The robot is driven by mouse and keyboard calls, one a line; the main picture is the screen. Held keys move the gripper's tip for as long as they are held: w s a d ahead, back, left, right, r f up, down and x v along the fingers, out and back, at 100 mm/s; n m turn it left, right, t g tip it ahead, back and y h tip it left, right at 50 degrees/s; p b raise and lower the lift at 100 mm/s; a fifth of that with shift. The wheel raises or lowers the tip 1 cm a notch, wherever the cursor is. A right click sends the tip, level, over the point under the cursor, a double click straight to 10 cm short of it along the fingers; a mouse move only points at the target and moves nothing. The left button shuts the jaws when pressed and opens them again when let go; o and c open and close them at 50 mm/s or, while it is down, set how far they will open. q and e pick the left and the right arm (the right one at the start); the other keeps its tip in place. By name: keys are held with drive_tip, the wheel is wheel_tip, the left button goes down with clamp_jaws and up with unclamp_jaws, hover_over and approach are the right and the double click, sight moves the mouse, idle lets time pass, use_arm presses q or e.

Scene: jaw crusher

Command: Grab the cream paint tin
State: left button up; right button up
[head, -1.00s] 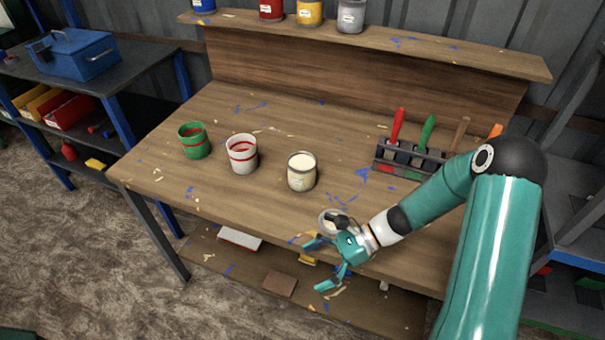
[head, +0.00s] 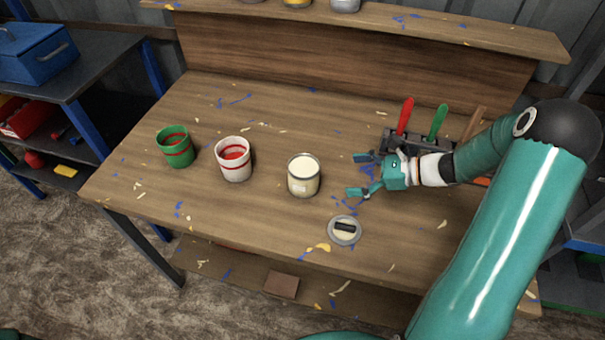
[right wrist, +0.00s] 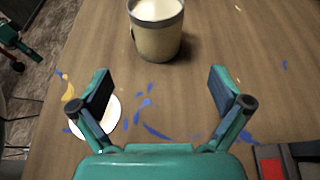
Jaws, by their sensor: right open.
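The cream paint tin (head: 303,178) stands upright and open on the workbench, filled with pale cream paint and bearing a small label. In the right wrist view the tin (right wrist: 157,30) is straight ahead, beyond the fingertips and between their lines. My right gripper (head: 354,175) is open and empty to the right of the tin, its fingers pointing left at it with a gap between. In the right wrist view both fingers of the gripper (right wrist: 160,85) are spread wide. My left gripper is not in view.
A white pot with red bands (head: 233,160) and a green pot (head: 175,147) stand left of the tin. A round lid with a dark bar (head: 345,230) lies in front. A rack with coloured-handled tools (head: 393,138) is behind my right gripper. The bench's left front is clear.

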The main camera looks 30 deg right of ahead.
sight(318, 188)
drive_tip(key=x, duration=0.8)
drive_tip(key=shift+f+p, duration=0.15)
drive_tip(key=shift+p, duration=0.15)
drive_tip(key=shift+w+a, duration=0.4)
drive_tip(key=p+x, duration=0.1)
drive_tip(key=x, duration=0.2)
drive_tip(key=shift+w+a, duration=0.1)
drive_tip(key=shift+a, duration=0.2)
drive_tip(key=shift+w+a+f, duration=0.2)
drive_tip(key=shift+w+f, duration=0.05)
drive_tip(key=shift+w, duration=0.05)
drive_tip(key=shift+c, duration=0.2)
drive_tip(key=c, duration=1.5)
drive_tip(key=shift+r, duration=0.2)
drive_tip(key=shift+c, duration=0.2)
